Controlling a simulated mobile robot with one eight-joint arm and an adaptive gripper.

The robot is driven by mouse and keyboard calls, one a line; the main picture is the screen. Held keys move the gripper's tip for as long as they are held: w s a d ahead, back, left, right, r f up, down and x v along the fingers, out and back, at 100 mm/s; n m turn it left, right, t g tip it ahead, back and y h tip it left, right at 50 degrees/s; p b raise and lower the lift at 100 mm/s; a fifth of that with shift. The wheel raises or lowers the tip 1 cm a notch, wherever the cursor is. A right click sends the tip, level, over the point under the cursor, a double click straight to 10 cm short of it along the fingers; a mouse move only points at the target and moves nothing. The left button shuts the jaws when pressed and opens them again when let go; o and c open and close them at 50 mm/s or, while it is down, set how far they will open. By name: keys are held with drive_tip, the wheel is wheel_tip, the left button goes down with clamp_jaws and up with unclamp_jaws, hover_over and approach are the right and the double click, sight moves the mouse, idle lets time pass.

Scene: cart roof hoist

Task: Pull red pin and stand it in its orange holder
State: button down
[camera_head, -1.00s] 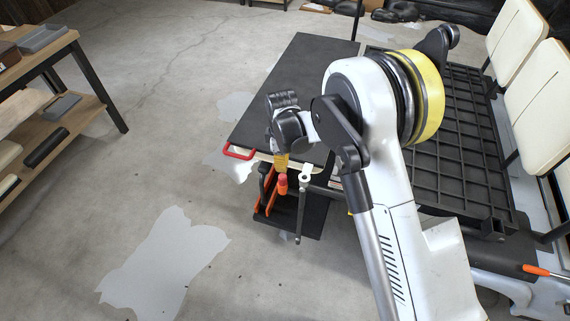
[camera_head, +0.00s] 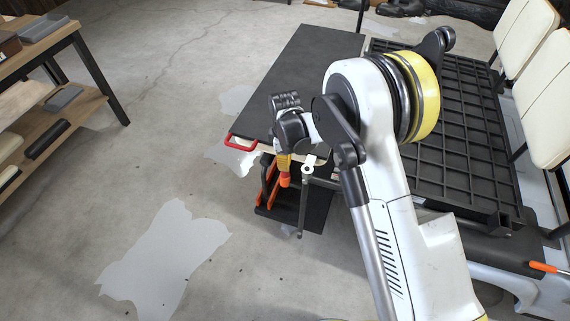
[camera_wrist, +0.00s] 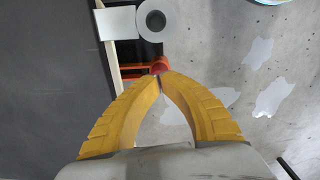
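My gripper (camera_wrist: 160,76) points down beside the corner of the dark table; its yellow fingertips nearly meet in the wrist view. A round red end (camera_wrist: 158,67), seemingly the red pin, shows right at the tips. I cannot tell whether the fingers clamp it. In the head view my gripper (camera_head: 284,170) is directly above a small orange-red piece (camera_head: 284,181), its top covered by the fingers. The orange holder (camera_wrist: 133,71) lies just left of the tips in the wrist view; orange parts also show in the head view (camera_head: 270,190) on a black bracket.
A grey lever with a ringed end (camera_head: 307,169) hangs right beside my gripper; its ring is close above the fingertips in the wrist view (camera_wrist: 155,20). A red handle (camera_head: 246,140) is on the table (camera_head: 312,70) edge. Floor at left is open, up to a wooden shelf (camera_head: 75,110).

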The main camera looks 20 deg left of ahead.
drive_tip(key=shift+f, duration=0.3)
drive_tip(key=shift+r+p, duration=0.5)
drive_tip(key=shift+r, duration=1.1)
wheel_tip(320, 180, up, 12)
drive_tip(key=f, duration=0.1)
drive_tip(key=s+d+r+m+t+y, duration=0.15)
drive_tip(key=d+r+m, duration=0.25)
drive_tip(key=d+r, duration=0.45)
drive_tip(key=s+d+r+m+t+h, duration=0.1)
drive_tip(key=s+d+r+m+t, duration=0.2)
drive_tip(key=d+r, duration=0.6)
drive_tip(key=s+d+m+t, duration=0.2)
drive_tip(key=s+d+m, duration=0.9)
drive_tip(key=s+d, duration=0.4)
drive_tip(key=shift+s+d+f+m+t, duration=0.25)
drive_tip(key=shift+d+m+t, duration=0.15)
drive_tip(key=shift+d, duration=0.55)
